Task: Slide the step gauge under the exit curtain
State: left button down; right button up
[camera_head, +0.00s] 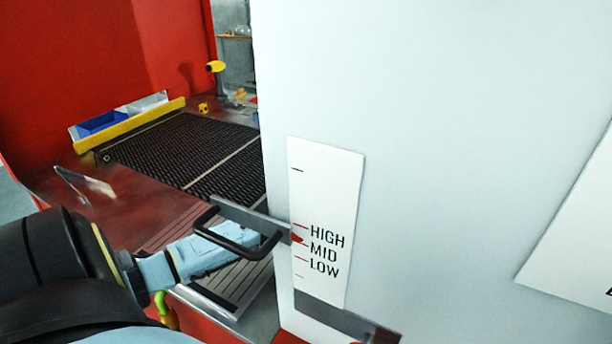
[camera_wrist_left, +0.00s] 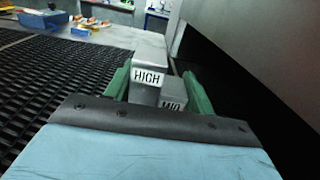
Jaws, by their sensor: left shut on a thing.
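The grey step gauge (camera_wrist_left: 150,55) shows in the left wrist view, with a taller block labelled HIGH and a lower step labelled MID. The green fingers of my left gripper (camera_wrist_left: 156,90) are shut on it, one on each side. My right gripper is not in view.
A white panel (camera_head: 425,110) fills the head view's right. Its scale (camera_head: 325,185) reads HIGH, MID, LOW; a red pointer (camera_head: 297,238) sits between HIGH and MID. The black mesh belt (camera_head: 180,150) is clear.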

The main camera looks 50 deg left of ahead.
pick_arm(q)
jog(key=shift+w+d+r+p, duration=0.1)
jog(key=shift+w+d+p, duration=0.2)
jog(key=shift+d, duration=0.65)
jog(key=shift+w+d+r+p, duration=0.15)
jog(key=shift+w+d, duration=0.15)
jog(key=shift+d, duration=0.65)
jog(key=shift+f, duration=0.35)
jog(key=shift+c, duration=2.2)
grip_release()
jog(key=shift+s+d+f, duration=0.15)
jog(key=shift+s, duration=0.4)
jog(key=v, duration=1.2)
jog(key=shift+b, duration=0.35)
jog(key=shift+s, duration=0.15)
jog(key=shift+s, duration=0.1)
